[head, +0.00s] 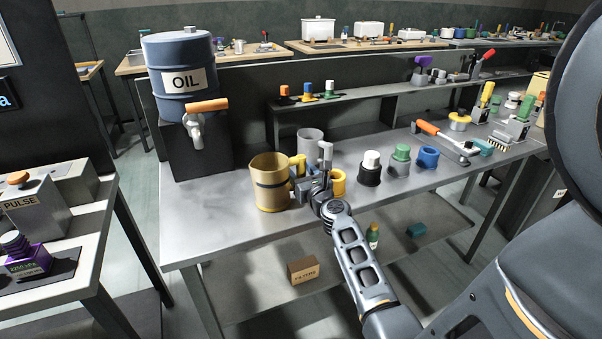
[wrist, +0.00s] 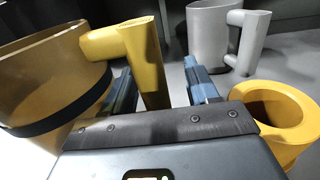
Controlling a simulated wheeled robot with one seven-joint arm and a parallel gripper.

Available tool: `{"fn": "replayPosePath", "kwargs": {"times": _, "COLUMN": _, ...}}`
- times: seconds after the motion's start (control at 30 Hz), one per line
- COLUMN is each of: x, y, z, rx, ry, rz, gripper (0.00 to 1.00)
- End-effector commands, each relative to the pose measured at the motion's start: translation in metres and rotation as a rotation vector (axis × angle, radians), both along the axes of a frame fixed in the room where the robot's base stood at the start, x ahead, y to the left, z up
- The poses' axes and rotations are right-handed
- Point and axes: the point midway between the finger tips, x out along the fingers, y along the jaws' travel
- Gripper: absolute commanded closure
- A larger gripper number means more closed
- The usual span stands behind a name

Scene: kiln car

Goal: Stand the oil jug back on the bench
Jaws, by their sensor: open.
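The oil jug (head: 270,186) is tan-yellow with a dark band. It stands upright on the grey bench (head: 215,215), left of my gripper (head: 312,172). The jug also shows at the left of the wrist view (wrist: 50,85), with its yellow handle (wrist: 148,60) toward my gripper. My gripper is open at the handle. In the wrist view the handle's upright part shows between the two fingers (wrist: 162,85), nearer the left one. I cannot tell whether a finger touches it.
A grey mug (head: 310,138) stands behind my gripper and a yellow cup (head: 338,180) close on its right. Black, grey and blue pieces (head: 427,157) stand further right. The oil drum (head: 181,75) with its orange-handled tap is at back left. The bench's front left is clear.

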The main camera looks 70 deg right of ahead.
Motion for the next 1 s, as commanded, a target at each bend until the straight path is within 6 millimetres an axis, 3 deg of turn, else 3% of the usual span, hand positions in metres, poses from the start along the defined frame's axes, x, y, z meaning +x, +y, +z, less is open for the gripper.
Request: {"fn": "replayPosePath", "kwargs": {"times": 1.0, "x": -0.024, "y": 0.027, "z": 0.0, "rx": 0.0, "ry": 0.0, "rz": -0.001, "gripper": 0.41}}
